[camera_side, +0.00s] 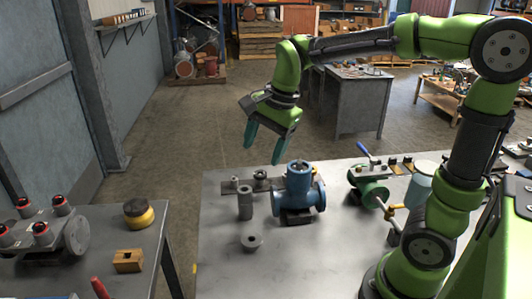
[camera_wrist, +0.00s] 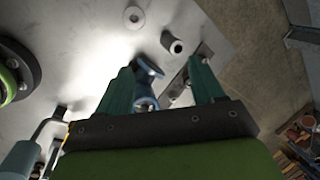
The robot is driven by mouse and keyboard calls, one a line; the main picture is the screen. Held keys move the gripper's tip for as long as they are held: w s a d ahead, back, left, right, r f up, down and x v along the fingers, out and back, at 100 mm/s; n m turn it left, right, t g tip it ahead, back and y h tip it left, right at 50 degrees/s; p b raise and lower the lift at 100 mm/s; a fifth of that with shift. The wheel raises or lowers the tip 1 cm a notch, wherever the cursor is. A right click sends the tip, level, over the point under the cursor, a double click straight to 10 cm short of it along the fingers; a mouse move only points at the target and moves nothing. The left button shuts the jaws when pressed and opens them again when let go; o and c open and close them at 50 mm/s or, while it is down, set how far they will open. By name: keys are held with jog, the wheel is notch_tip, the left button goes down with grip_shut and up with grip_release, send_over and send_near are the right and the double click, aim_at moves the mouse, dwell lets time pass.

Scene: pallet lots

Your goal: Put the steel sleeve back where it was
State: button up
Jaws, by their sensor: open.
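A tall grey cylinder (camera_side: 245,206), which looks like the steel sleeve, stands upright on the metal table. In the wrist view the grey cylinder (camera_wrist: 172,42) shows a dark opening in its end. A shorter grey ring (camera_side: 251,243) lies in front of it, apart from it; the ring (camera_wrist: 134,17) also shows in the wrist view. My gripper (camera_side: 262,155) is open and empty, above the back edge of the table, higher than the cylinder. Its two teal fingers (camera_wrist: 161,68) point down, with nothing held between them.
A blue flanged valve body (camera_side: 301,187) stands right of the cylinder. A flat grey bar (camera_side: 229,187) with small parts on it lies behind. A green-and-blue assembly (camera_side: 370,190) sits farther right. The table front (camera_side: 310,260) is clear. A separate bench (camera_side: 185,215) stands left.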

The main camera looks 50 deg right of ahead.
jog(key=s+a+n+t+y, duration=0.1)
jog(key=s+a+n+t, duration=0.2)
jog(key=s+n, duration=0.8)
jog(key=shift+s+f+n+t, duration=0.15)
jog(key=shift+s+n+t, duration=0.35)
jog(key=shift+n, duration=0.6)
